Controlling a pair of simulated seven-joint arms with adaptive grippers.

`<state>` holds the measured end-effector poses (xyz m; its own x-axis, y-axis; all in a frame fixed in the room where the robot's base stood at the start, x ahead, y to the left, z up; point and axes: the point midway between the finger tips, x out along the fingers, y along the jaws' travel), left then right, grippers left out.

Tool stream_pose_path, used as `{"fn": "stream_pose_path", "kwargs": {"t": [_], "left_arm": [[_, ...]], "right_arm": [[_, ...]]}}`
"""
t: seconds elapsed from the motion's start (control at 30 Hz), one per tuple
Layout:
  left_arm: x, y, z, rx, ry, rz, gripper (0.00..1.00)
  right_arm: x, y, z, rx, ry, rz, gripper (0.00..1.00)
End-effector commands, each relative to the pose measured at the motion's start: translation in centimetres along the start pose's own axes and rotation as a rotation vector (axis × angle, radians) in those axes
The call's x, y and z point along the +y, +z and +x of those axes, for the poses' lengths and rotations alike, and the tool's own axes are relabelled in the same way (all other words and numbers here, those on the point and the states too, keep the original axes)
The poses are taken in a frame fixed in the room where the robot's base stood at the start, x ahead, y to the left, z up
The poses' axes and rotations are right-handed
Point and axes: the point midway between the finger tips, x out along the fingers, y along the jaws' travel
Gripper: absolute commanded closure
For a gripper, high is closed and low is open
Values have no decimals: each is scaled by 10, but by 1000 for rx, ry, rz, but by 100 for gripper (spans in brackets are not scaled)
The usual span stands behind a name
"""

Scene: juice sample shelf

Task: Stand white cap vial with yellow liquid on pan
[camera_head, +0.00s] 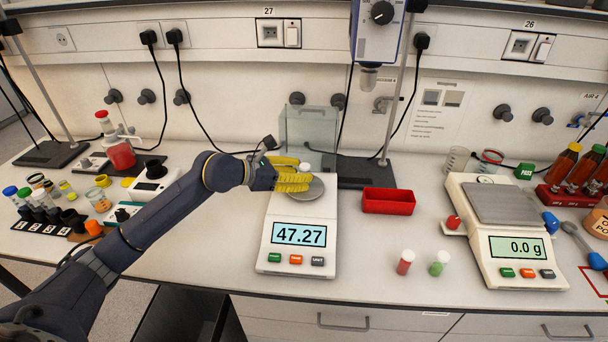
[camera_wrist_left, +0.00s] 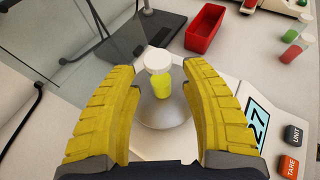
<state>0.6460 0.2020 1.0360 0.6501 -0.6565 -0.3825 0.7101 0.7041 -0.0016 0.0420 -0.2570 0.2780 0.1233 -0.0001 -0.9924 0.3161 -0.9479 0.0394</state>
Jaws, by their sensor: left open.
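The white cap vial with yellow liquid (camera_wrist_left: 160,80) stands upright on the round grey pan (camera_wrist_left: 165,118) of the left balance (camera_head: 298,240). In the head view only the vial's white cap (camera_head: 304,167) shows clearly, behind my yellow fingers. The pan's rim (camera_head: 308,196) also shows there, and the display reads 47.27. My left gripper (camera_head: 308,181) is at the pan, and it also shows in the left wrist view (camera_wrist_left: 165,75). Its two fingers are open on either side of the vial, with a visible gap to each. My right gripper is not in view.
A glass draft shield (camera_head: 308,128) stands behind the pan. A red tray (camera_head: 389,201) lies to its right. A red vial (camera_head: 405,262) and a green vial (camera_head: 439,263) stand on the front bench. A second balance (camera_head: 505,235) reads 0.0 g.

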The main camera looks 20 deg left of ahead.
Motion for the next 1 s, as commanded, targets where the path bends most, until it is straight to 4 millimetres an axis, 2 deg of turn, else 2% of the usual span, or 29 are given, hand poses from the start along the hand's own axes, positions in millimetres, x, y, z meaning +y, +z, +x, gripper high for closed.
{"fn": "stream_pose_path", "kwargs": {"t": [0.3,0.5,0.7,1.0], "left_arm": [[1,-1,-58,3,3,2,55],[1,-1,-85,2,2,2,55],[0,0,-99,1,1,2,55],[0,0,-103,0,0,1,55]], "right_arm": [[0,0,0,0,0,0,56],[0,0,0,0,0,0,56],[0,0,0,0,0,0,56],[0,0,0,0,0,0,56]]}}
